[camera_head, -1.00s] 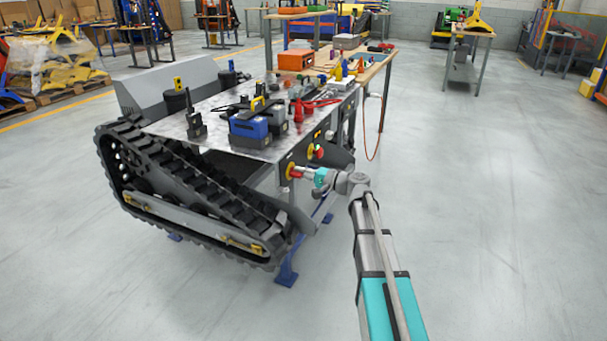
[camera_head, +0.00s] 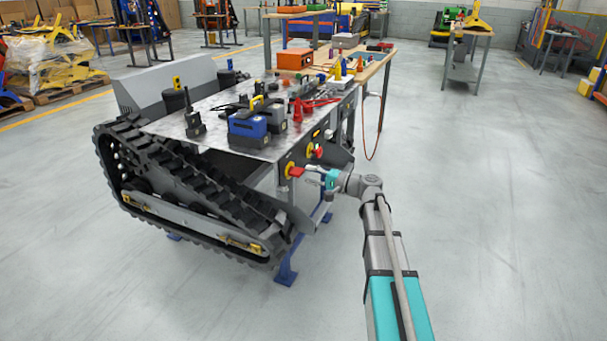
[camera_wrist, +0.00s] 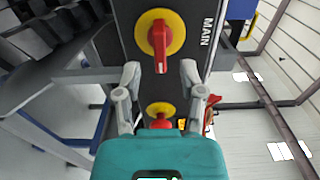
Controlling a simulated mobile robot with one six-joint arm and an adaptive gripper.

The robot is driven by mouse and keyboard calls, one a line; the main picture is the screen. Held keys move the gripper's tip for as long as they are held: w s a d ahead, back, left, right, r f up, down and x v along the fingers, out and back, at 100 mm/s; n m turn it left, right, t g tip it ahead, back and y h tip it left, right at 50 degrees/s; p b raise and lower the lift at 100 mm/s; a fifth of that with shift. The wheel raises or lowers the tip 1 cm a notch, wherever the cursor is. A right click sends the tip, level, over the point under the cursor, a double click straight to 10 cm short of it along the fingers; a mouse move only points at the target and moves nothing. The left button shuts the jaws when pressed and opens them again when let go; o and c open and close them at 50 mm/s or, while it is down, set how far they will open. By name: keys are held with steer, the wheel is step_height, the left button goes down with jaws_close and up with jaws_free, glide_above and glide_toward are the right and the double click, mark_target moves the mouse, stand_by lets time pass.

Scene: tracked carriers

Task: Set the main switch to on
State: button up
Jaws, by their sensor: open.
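The main switch (camera_wrist: 161,40) is a red handle on a round yellow plate on a dark panel, with the word MAIN beside it. In the wrist view its handle points down the picture, towards a second red and yellow control (camera_wrist: 160,112). In the head view the main switch (camera_head: 296,171) is on the near side of the tracked carrier. My gripper (camera_wrist: 160,69) is open and empty, one finger to each side just below the handle's end in the picture. In the head view my gripper (camera_head: 313,173) is a little right of the handle, apparently clear of it.
The tracked carrier (camera_head: 190,200) stands on blue supports. A blue and grey box (camera_head: 249,127) and loose tools lie on its top. A hose (camera_head: 368,150) hangs behind. The floor (camera_head: 480,220) on the right is clear.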

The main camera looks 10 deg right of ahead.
steer(key=v, duration=0.8)
steer(key=shift+s, duration=0.15)
steer(key=s+a+f+n+g+h, duration=0.4)
steer(key=s+a+f+g, duration=0.2)
steer(key=s+a+f, duration=0.3)
steer(key=s+f+n+g+h, duration=0.3)
steer(key=s+f+g+h, duration=0.2)
steer(key=s+f+h, duration=0.55)
step_height(320, 180, up, 38)
steer(key=s+p, duration=0.2)
steer(key=p, duration=3.5)
steer(key=shift+s+a+r, duration=0.15)
steer(key=shift+s+a, duration=0.05)
steer(key=shift+s, duration=0.15)
